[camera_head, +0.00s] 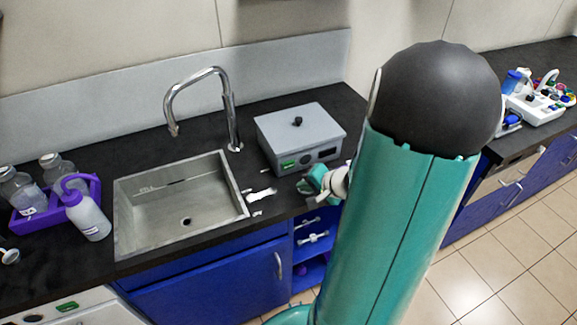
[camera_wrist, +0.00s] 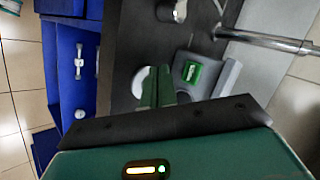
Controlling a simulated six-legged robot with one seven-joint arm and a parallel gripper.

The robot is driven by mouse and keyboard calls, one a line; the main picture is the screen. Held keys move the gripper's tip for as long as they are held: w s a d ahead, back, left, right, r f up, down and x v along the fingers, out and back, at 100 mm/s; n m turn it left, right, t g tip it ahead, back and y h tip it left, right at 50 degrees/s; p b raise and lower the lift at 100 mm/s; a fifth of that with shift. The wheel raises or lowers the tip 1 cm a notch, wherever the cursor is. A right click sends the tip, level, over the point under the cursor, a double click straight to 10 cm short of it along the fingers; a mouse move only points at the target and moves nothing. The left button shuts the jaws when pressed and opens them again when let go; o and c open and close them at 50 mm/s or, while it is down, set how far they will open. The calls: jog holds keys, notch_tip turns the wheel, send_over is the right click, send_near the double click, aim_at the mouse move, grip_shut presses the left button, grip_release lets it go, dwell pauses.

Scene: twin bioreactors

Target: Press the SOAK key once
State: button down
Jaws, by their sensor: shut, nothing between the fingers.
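A grey box with a black knob on its lid (camera_head: 300,130) stands on the dark counter right of the sink. A green key (camera_head: 288,164) is on its front face, beside dark panels; its lettering is too small to read. In the wrist view the green key (camera_wrist: 191,71) shows on the grey box (camera_wrist: 222,78), just right of my fingertips. My gripper (camera_head: 314,178) is shut and empty, in front of the box's front face. In the wrist view my green fingers (camera_wrist: 158,88) lie together, beside the key; I cannot tell whether they touch the box.
A steel sink (camera_head: 133,215) with a tall faucet (camera_head: 232,120) lies left of the box. A purple caddy (camera_head: 40,215) with bottles stands at far left. Blue cabinets (camera_head: 210,285) are below the counter. Another bench with coloured items (camera_head: 540,105) is at right.

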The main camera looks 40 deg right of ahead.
aim_at(285, 170)
jog(key=shift+w+d, duration=0.25)
jog(key=shift+w, duration=0.65)
jog(key=shift+w+d, duration=0.3)
jog(key=shift+w, duration=0.6)
jog(key=shift+w+d, duration=0.25)
jog(key=shift+w, duration=0.65)
jog(key=shift+w, duration=0.1)
jog(key=shift+w+d, duration=0.1)
jog(key=shift+w, duration=0.2)
jog(key=shift+w+d, duration=0.1)
jog(key=shift+w, duration=0.3)
dwell(0.4)
jog(key=shift+s, duration=0.1)
jog(key=shift+s+a, duration=0.25)
jog(key=shift+s, duration=0.45)
jog(key=shift+s, duration=0.1)
jog(key=shift+s+a, duration=0.25)
jog(key=shift+s, duration=0.5)
jog(key=shift+s+a, duration=0.2)
jog(key=shift+s, duration=0.6)
jog(key=shift+s+a, duration=0.25)
jog(key=shift+s, duration=0.5)
